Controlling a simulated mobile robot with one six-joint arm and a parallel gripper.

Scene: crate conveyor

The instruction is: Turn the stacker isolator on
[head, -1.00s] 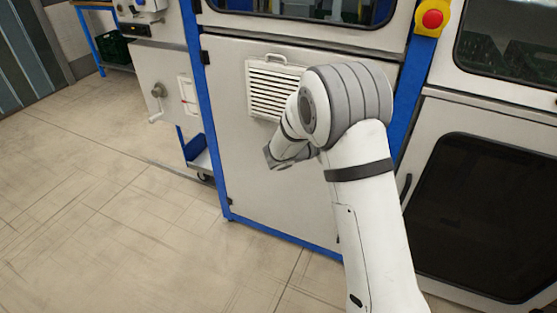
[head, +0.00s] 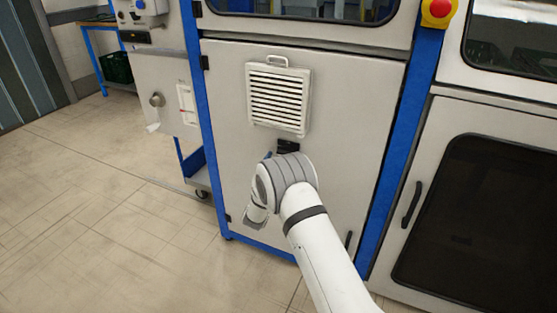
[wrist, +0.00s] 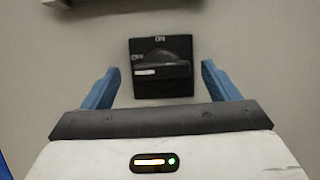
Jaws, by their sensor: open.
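The stacker isolator (wrist: 161,85) is a black square plate with a rotary handle on the pale cabinet panel, in the upper middle of the wrist view. Its handle (wrist: 162,70) lies level, with its white mark pointing left toward the OFF label; the ON label is at the top. In the head view the isolator (head: 288,146) shows just below the vent, its lower part behind my arm. My gripper (wrist: 158,80) is open, its blue fingers on either side of the isolator, apart from the handle.
A louvred vent (head: 278,97) with a top handle sits above the isolator. A red emergency stop on a yellow box (head: 438,10) is at upper right. A cabinet with a dark window (head: 480,220) stands right. Floor is clear at left.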

